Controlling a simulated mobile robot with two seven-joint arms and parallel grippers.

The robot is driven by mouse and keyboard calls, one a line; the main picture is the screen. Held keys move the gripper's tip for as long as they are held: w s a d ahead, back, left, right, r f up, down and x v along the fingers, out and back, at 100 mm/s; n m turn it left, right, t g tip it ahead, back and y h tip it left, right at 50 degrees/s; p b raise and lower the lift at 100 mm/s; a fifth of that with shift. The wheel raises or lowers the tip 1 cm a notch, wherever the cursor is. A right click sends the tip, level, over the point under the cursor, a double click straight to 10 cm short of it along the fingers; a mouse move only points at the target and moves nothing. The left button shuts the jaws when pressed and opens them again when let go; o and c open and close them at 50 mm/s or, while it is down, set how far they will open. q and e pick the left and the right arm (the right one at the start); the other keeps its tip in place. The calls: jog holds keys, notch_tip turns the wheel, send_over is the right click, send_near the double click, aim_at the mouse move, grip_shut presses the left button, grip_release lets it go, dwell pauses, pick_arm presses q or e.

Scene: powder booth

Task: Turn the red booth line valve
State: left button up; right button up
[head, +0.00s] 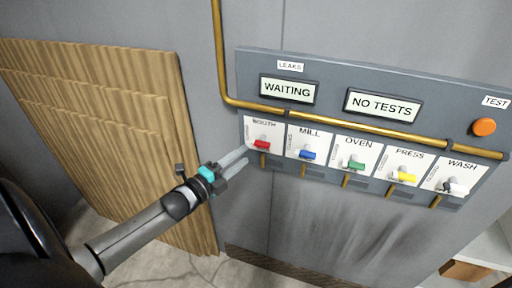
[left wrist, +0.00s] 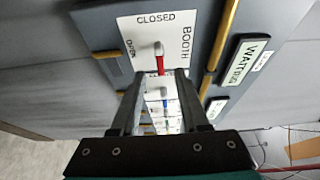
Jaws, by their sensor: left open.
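The red booth valve (head: 262,144) is a small red lever on a white plate labelled BOOTH, at the left end of a grey wall panel. In the left wrist view the red lever (left wrist: 160,64) shows just beyond the fingertips, with CLOSED and OPEN marked on its plate. My left gripper (head: 246,157) is open, with its fingers pointing at the booth plate from the left. In the left wrist view its two fingers (left wrist: 160,88) stand apart, with the lever in line with the gap. I cannot tell whether they touch it. My right gripper is not in view.
Signs read WAITING (head: 287,90) and NO TESTS (head: 383,105). An orange TEST button (head: 484,127) is at right. A brass pipe (head: 219,50) runs above the valves. Wooden boards (head: 120,130) stand left.

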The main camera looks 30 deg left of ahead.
aim_at(257, 146)
pick_arm(q)
jog(key=shift+w+d+b, duration=0.15)
jog(key=shift+w+d, duration=0.05)
jog(key=shift+w, duration=0.9)
jog(key=shift+w+d+b, duration=0.1)
jog(key=shift+w+d, duration=0.05)
jog(key=shift+w, duration=0.95)
jog(key=shift+w+d+b, duration=0.15)
jog(key=shift+w+d, duration=0.05)
jog(key=shift+w, duration=0.9)
grip_shut()
